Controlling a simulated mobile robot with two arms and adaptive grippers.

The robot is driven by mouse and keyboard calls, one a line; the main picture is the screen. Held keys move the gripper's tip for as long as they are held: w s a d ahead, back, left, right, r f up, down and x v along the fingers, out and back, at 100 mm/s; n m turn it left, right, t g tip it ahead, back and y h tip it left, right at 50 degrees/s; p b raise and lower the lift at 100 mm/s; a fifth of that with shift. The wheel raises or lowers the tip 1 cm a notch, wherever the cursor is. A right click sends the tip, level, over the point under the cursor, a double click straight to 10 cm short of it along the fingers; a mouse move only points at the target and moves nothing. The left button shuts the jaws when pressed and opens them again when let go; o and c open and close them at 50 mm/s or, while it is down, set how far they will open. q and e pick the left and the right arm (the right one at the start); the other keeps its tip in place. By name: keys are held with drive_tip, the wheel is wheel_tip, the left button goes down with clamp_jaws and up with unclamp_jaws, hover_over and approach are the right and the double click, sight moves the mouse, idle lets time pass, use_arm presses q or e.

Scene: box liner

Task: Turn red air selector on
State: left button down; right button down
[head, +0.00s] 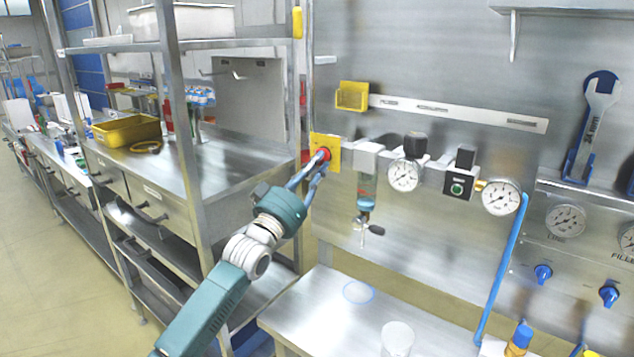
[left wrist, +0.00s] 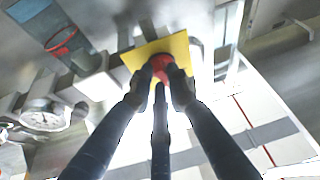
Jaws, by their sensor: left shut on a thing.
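The red air selector (head: 324,153) is a small red knob on a yellow square plate (head: 333,160) on the steel wall panel. My left gripper (head: 318,164) reaches up to it from the lower left, and its fingers are shut on the knob. In the left wrist view the red knob (left wrist: 161,66) sits between the fingertips of my left gripper (left wrist: 160,84), with the yellow plate (left wrist: 180,46) behind it. The fingers hide part of the knob, so I cannot tell how it is turned. My right gripper is not in view.
Right of the plate are a filter bowl (head: 367,190), a round gauge (head: 404,175), and another gauge (head: 501,197) with a blue hose (head: 503,270). A steel shelf post (head: 180,120) stands left of my arm. A bench (head: 330,310) with a clear cup (head: 397,338) lies below.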

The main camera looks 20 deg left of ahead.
use_arm(q)
drive_tip(key=shift+w+a+f+m+g+h+p, duration=0.15)
drive_tip(key=shift+m+g+h, duration=0.8)
drive_tip(key=shift+m, duration=1.7)
drive_tip(key=shift+a+r+m+g+h+p, duration=0.1)
drive_tip(key=shift+a+m+g+h+p, duration=0.3)
drive_tip(key=shift+m+h, duration=1.6)
drive_tip(key=shift+w+a+f+m+g+h+b, duration=0.1)
drive_tip(key=shift+m+g+h, duration=0.5)
drive_tip(key=shift+m, duration=2.75)
drive_tip(key=shift+m+g, duration=0.3)
drive_tip(key=shift+g, duration=0.15)
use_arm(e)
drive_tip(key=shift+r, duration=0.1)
use_arm(q)
drive_tip(key=c, duration=1.7)
unclamp_jaws()
drive_tip(key=shift+y, duration=0.25)
drive_tip(key=shift+o, duration=0.2)
drive_tip(key=v, duration=1.2)
